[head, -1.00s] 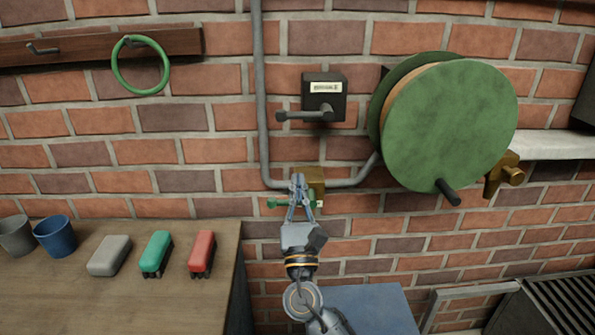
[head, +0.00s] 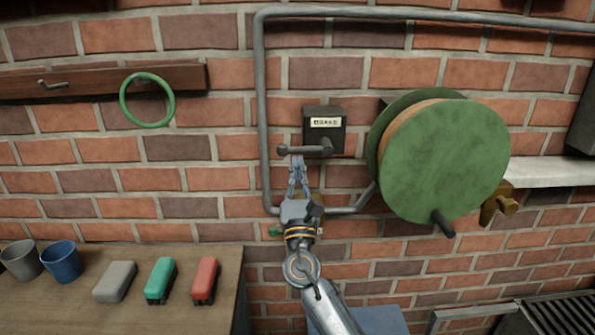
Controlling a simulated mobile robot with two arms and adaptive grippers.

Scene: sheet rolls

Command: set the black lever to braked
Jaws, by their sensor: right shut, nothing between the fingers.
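The black lever (head: 310,150) sticks out to the left, about level, from the lower part of a dark box (head: 337,136) on the brick wall. The box has a pale label that seems to read "BRAKE". My right gripper (head: 297,160) is shut and empty, pointing up just below the left part of the lever. Its fingertips look very close to the lever; I cannot tell whether they touch. My left gripper is not in view.
A large green reel (head: 445,160) with a dark handle (head: 443,223) is right of the box. A grey pipe (head: 262,110) runs on the left and above. A brass valve (head: 498,204) sits at right. The wooden bench (head: 130,310) holds cups and colored blocks.

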